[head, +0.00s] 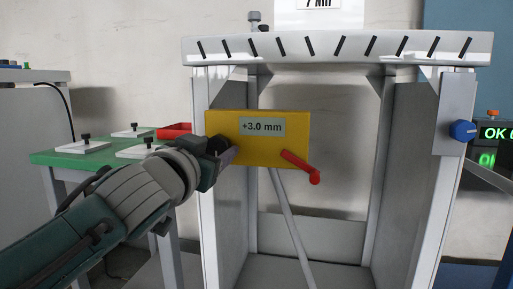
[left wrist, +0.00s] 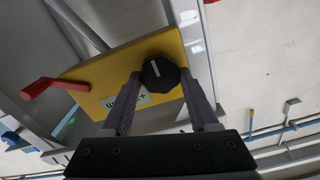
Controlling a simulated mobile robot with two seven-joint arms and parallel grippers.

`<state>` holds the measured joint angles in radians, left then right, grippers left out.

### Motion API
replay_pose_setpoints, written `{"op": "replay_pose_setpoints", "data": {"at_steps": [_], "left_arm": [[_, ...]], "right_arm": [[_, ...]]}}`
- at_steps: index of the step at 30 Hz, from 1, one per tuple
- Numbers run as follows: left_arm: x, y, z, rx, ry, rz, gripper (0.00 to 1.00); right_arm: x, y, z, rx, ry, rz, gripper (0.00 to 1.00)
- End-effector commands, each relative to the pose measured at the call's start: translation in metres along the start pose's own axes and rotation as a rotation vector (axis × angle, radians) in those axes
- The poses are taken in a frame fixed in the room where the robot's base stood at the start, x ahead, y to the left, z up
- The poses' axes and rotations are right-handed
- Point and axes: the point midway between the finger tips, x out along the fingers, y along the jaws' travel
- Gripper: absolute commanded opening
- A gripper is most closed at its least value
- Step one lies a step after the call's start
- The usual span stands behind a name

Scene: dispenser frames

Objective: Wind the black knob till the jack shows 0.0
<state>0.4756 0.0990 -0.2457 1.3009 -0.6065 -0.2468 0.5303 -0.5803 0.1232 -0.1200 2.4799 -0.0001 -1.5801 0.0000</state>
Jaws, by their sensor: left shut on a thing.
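The jack is a yellow box (head: 275,148) under the grey-white frame top. Its display (head: 262,127) reads +3.0 mm. The box (left wrist: 102,75) also shows in the left wrist view, with the display (left wrist: 128,100) partly behind a finger. The black knob (left wrist: 160,72) has a white pointer line and sits on the yellow face. My left gripper (head: 228,152) is at the left end of the box, with its fingers on both sides of the knob, shut on it. In the head view I cannot make out the knob clearly behind the gripper. My right gripper is not in view.
A red crank handle (head: 302,166) sticks out at the right of the box. A slanted grey rod (head: 289,225) runs below it. Frame posts stand on both sides; the right one carries a blue knob (head: 462,131). A green table (head: 85,158) with white plates stands left.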

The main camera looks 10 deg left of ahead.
Motion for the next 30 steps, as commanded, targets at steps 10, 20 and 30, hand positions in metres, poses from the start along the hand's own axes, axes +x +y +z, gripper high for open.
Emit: {"op": "replay_pose_setpoints", "data": {"at_steps": [10, 20, 30], "left_arm": [[0.0000, 0.0002, 0.0001, 0.068, 0.000, 0.000, 0.05], [0.0000, 0.0012, 0.0000, 0.318, 0.000, 0.000, 0.05], [0.0001, 0.0023, 0.0005, 0.643, 0.000, 0.000, 0.05]], "right_arm": [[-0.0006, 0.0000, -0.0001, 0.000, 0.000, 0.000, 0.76], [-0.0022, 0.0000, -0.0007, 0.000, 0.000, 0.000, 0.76], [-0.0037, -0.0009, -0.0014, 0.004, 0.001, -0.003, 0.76]]}}
